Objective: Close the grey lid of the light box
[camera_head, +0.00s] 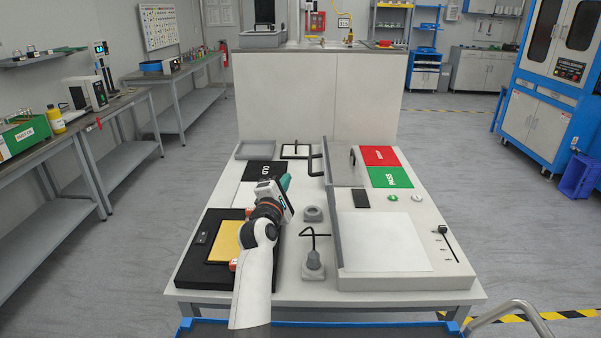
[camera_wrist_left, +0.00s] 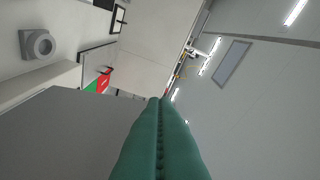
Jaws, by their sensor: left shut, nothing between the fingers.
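The light box (camera_head: 455,265) stands on the right half of the table, with a bare white panel on top. My left gripper (camera_head: 286,182) is left of the lid, apart from the handle, with green fingers shut and empty. The shut fingers also show in the left wrist view (camera_wrist_left: 160,105), beside a large grey surface at lower left, probably the lid. My right gripper is not in view.
A grey ring (camera_head: 312,214) and a black hooked stand (camera_head: 314,262) sit between my left arm and the box. Red (camera_head: 380,155) and green (camera_head: 390,178) mats lie behind the box. A black tray with a yellow pad (camera_head: 226,241) lies at left.

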